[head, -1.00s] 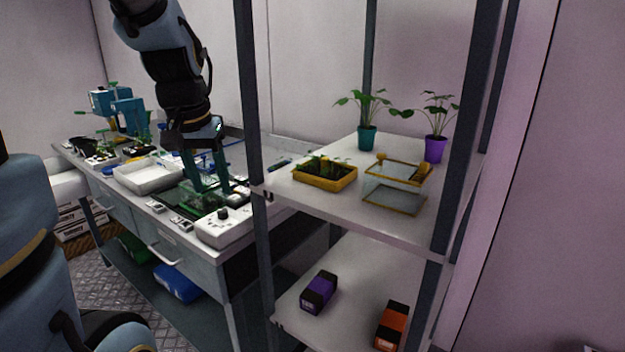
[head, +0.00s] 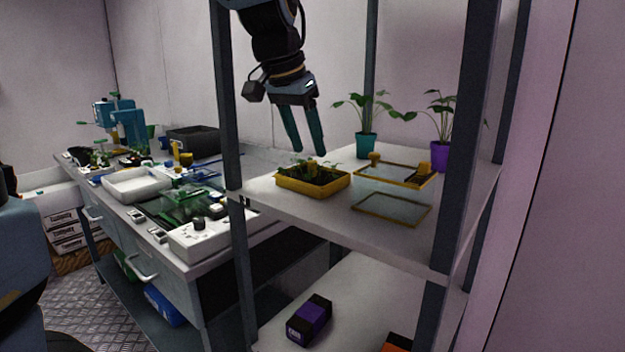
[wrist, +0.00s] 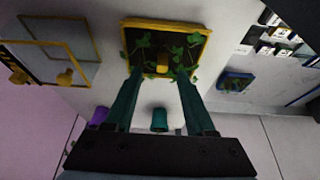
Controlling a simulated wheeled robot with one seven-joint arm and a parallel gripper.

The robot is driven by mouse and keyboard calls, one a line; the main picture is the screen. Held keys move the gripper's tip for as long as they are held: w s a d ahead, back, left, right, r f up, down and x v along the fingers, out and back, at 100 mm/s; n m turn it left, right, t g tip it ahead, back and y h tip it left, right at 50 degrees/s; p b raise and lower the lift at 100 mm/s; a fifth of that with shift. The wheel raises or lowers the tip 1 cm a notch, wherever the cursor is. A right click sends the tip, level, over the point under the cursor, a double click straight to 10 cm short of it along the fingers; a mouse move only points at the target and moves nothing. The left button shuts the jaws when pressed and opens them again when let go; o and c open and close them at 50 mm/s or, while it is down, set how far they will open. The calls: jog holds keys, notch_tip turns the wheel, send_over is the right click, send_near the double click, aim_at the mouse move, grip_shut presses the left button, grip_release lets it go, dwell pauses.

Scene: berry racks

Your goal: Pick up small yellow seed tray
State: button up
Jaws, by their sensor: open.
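The small yellow seed tray (head: 312,183) sits on the upper shelf near its left edge, with green seedlings and a small yellow knob-like piece in its middle. In the wrist view the tray (wrist: 205,32) lies straight ahead of the fingers, its seedlings showing around the yellow piece. My gripper (head: 307,150) is open and empty. It points down above the tray, a little behind it in the head view. In the wrist view my gripper (wrist: 160,85) has its two teal fingers spread, the tips near the tray's edge. I cannot tell whether they touch the leaves.
A teal pot (head: 367,146) and a purple pot (head: 440,156) stand behind. A dark rack post (head: 228,110) rises left of the tray. A cluttered workbench (head: 270,225) lies further left.

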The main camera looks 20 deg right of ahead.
aim_at(311, 161)
jog(key=shift+p+x, duration=0.45)
jog(key=shift+x, duration=1.9)
jog(key=shift+w+a, duration=0.1)
jog(key=shift+a, duration=0.05)
grip_shut()
